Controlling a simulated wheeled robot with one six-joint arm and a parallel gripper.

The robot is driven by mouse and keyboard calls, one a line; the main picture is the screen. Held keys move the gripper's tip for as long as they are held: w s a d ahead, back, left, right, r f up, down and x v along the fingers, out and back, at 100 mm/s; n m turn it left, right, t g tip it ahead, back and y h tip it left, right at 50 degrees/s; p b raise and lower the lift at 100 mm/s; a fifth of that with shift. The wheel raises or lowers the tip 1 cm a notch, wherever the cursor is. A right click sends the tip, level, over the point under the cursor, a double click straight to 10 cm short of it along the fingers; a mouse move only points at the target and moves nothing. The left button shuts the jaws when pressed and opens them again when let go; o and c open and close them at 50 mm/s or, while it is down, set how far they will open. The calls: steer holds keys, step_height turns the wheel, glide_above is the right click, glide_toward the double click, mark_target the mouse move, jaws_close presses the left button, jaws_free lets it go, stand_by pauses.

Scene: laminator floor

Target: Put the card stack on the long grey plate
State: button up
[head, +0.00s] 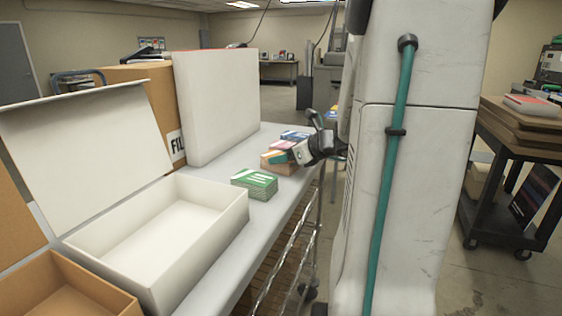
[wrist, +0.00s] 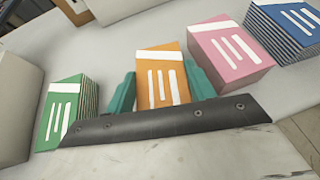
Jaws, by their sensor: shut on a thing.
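My gripper (wrist: 160,88) has its two teal fingers closed on the sides of an orange card stack (wrist: 160,72). In the head view, my gripper (head: 284,157) is at the orange stack (head: 277,166) on the far right part of the long grey top (head: 222,212). I cannot tell whether the orange stack touches that surface. A green stack (head: 255,183) is nearer the head camera, and in the wrist view the green stack (wrist: 64,112) is left of my gripper. A pink stack (wrist: 232,50) is close on the right. I cannot make out a separate long grey plate.
A blue stack (wrist: 285,28) is beyond the pink one. An open white box (head: 155,225) and an upright white box (head: 218,105) stand along the left. A brown carton (head: 70,290) is in the near left corner. A dark cart (head: 515,165) stands at the right.

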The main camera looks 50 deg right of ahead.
step_height(320, 180, up, 10)
stand_by(0.5)
stand_by(0.3)
steer(key=w, duration=0.1)
steer(key=w+n+y, duration=0.2)
steer(key=shift+a+f, duration=0.3)
steer(key=shift+a, duration=0.05)
step_height(320, 180, down, 9)
steer(key=shift+f, duration=0.1)
steer(key=o, duration=1.2)
steer(key=shift+f, duration=0.1)
